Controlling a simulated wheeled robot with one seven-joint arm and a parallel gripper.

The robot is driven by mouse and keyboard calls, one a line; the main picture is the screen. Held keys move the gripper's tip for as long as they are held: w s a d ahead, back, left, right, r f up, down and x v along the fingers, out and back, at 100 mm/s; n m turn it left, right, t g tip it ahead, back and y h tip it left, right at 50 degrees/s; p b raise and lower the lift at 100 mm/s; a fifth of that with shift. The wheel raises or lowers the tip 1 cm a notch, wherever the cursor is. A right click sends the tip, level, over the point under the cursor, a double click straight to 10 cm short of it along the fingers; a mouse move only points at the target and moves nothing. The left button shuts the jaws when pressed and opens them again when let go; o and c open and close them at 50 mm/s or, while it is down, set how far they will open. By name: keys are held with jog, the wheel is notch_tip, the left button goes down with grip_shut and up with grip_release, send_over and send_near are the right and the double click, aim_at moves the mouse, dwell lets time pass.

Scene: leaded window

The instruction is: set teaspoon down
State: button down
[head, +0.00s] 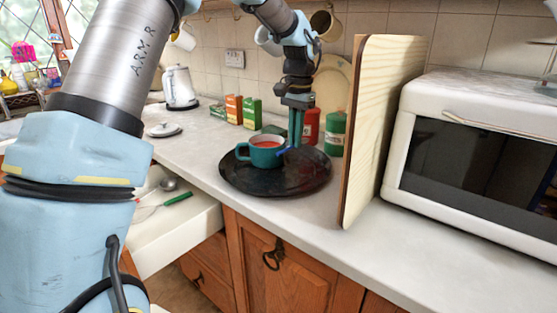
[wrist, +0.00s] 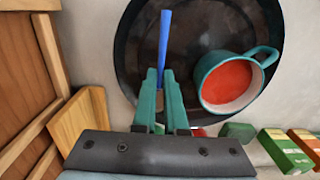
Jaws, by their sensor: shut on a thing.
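My gripper (head: 296,142) is shut on a teaspoon with a blue handle (head: 283,151), over the round dark tray (head: 308,181). In the wrist view the blue handle (wrist: 165,38) sticks out past the fingertips (wrist: 160,78) above the tray (wrist: 205,25). I cannot see the spoon's bowl, nor tell whether the spoon touches the tray. A teal mug (head: 262,156) with red liquid stands upright on the tray, just left of my gripper. In the wrist view the mug (wrist: 268,62) is to the right of the handle, apart from it.
A wooden panel (head: 375,130) stands upright right of the tray, beside a white microwave (head: 470,150). Red (head: 311,127) and green (head: 335,135) canisters and small boxes (head: 234,109) stand behind. An open drawer (head: 180,225) holds utensils. The tray's front right is bare.

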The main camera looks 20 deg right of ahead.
aim_at(294, 179)
notch_tip(294, 179, down, 10)
jog(key=shift+r+p, duration=0.2)
jog(key=shift+p, duration=1)
jog(key=shift+f, duration=0.2)
jog(key=c, duration=1)
grip_release()
